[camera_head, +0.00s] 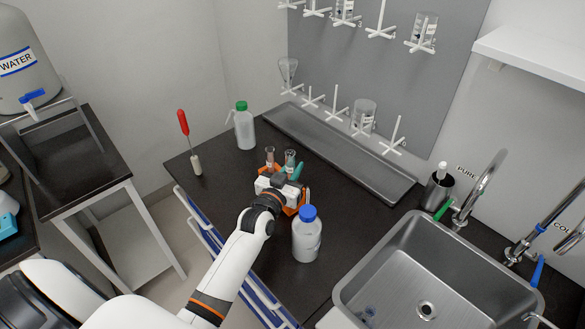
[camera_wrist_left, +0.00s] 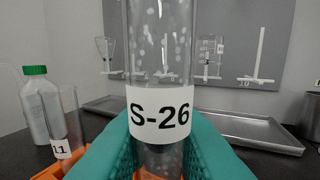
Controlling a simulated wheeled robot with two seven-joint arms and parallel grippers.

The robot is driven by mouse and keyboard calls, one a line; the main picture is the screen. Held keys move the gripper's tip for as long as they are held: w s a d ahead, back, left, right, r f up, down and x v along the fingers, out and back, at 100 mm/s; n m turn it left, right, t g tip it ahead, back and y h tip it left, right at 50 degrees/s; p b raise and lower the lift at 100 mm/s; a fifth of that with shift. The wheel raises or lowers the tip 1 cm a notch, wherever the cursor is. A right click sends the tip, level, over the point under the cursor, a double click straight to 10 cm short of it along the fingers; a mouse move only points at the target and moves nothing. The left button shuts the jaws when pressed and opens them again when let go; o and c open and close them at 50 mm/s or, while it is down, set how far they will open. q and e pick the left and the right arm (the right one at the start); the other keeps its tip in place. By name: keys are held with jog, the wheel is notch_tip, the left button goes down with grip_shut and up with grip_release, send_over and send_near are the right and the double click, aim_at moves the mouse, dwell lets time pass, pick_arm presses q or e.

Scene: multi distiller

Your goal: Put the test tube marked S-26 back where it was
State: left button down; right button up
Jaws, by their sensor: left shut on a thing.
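The test tube marked S-26 (camera_wrist_left: 160,60) is clear, with droplets inside and a white label. It stands upright between the teal fingertips of my left gripper (camera_head: 291,170), which is shut on it. It also shows in the head view (camera_head: 290,156). Its lower end is hidden, so I cannot tell whether it sits in the orange rack (camera_head: 292,208). The rack is mostly covered by my gripper in the head view. A second tube (camera_wrist_left: 65,120), with a label that seems to read 11, stands at the left in the rack. My right gripper is not in view.
A white bottle with a blue cap (camera_head: 307,240) stands close to my left gripper. A green-capped bottle (camera_head: 244,128) and a red-topped tool (camera_head: 190,145) stand farther left. A metal tray (camera_head: 350,165) lies behind, below a pegboard (camera_head: 385,70). A sink (camera_head: 380,255) is at the right.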

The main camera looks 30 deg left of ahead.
pick_arm(q)
jog(key=shift+f, duration=0.25)
jog(key=c, duration=1.3)
grip_release()
jog(key=shift+r, duration=0.15)
jog(key=shift+r+p, duration=0.3)
jog(key=shift+r, duration=0.1)
jog(key=shift+s+d+r+b, duration=0.1)
jog(key=shift+s+b, duration=0.25)
jog(key=shift+s, duration=1.65)
jog(key=shift+s+d+f+b, duration=0.15)
jog(key=shift+s+b, duration=0.15)
jog(key=shift+s, duration=1.7)
jog(key=shift+s+d+r+b, duration=0.15)
jog(key=shift+s+b, duration=0.2)
jog(key=shift+s, duration=1.65)
